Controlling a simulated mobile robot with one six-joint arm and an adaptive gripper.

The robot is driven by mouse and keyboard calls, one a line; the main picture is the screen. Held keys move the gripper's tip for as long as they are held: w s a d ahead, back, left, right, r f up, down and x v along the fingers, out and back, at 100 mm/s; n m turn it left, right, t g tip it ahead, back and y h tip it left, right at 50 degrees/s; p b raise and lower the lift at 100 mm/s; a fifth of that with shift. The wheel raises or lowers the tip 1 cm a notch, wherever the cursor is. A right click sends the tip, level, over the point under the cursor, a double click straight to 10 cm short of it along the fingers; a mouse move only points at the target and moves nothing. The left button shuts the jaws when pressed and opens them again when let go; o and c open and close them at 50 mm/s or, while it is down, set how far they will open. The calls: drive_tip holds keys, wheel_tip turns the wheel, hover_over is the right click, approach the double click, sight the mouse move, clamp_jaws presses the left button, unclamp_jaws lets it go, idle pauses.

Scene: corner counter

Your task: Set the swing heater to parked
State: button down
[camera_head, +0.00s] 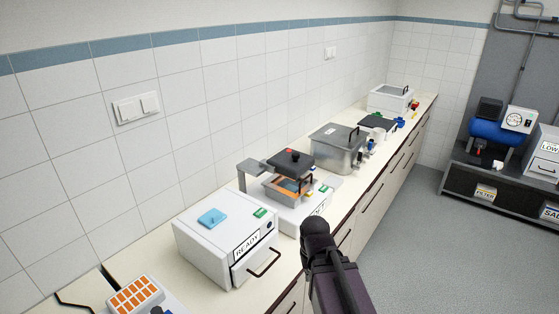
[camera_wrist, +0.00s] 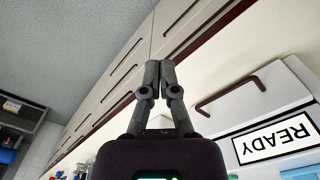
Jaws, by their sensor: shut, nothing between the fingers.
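A device with a black square head (camera_head: 290,160) on a grey side arm (camera_head: 255,172) stands mid-counter, and it looks like the swing heater. Its head is over or just behind an orange-framed tray (camera_head: 276,190) on a white base (camera_head: 305,213); I cannot tell if they touch. Its label is partly hidden. In the wrist view my gripper (camera_wrist: 160,66) has its fingertips together and is empty, in front of the drawer fronts. The wrist view does not clearly show the heater.
A white box labelled READY (camera_head: 220,243), with a blue square on top and a dark handle, stands nearer on the counter (camera_head: 157,235). A steel tank (camera_head: 336,148) stands beyond the heater. Orange-celled tray (camera_head: 135,294) at lower left. The floor at right is clear.

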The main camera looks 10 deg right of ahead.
idle(0.4)
drive_tip(key=c, duration=0.6)
unclamp_jaws()
drive_tip(key=shift+w+d, duration=0.15)
drive_tip(key=shift+w, duration=0.05)
drive_tip(key=o, duration=0.3)
drive_tip(key=shift+w+d+h, duration=0.15)
drive_tip(key=shift+w+h, duration=0.15)
drive_tip(key=shift+w, duration=0.1)
drive_tip(key=shift+o, duration=0.2)
drive_tip(key=w+d+r+m+t+h+b, duration=0.1)
drive_tip(key=w+d+r+m+t+h, duration=0.2)
drive_tip(key=w, duration=0.5)
drive_tip(key=w+d+r+m+t+h+b, duration=0.1)
drive_tip(key=w+d+r+m+t+h, duration=0.2)
drive_tip(key=w, duration=0.5)
drive_tip(key=w+a+r+t+h, duration=0.1)
drive_tip(key=w+a+r+t, duration=0.3)
drive_tip(key=w, duration=0.3)
drive_tip(key=w+a+r+t+h+b, duration=0.1)
drive_tip(key=w+a+r+t, duration=0.4)
drive_tip(key=w, duration=0.3)
drive_tip(key=shift+a+r+t, duration=0.2)
drive_tip(key=shift+a+t, duration=0.1)
drive_tip(key=shift+a, duration=0.15)
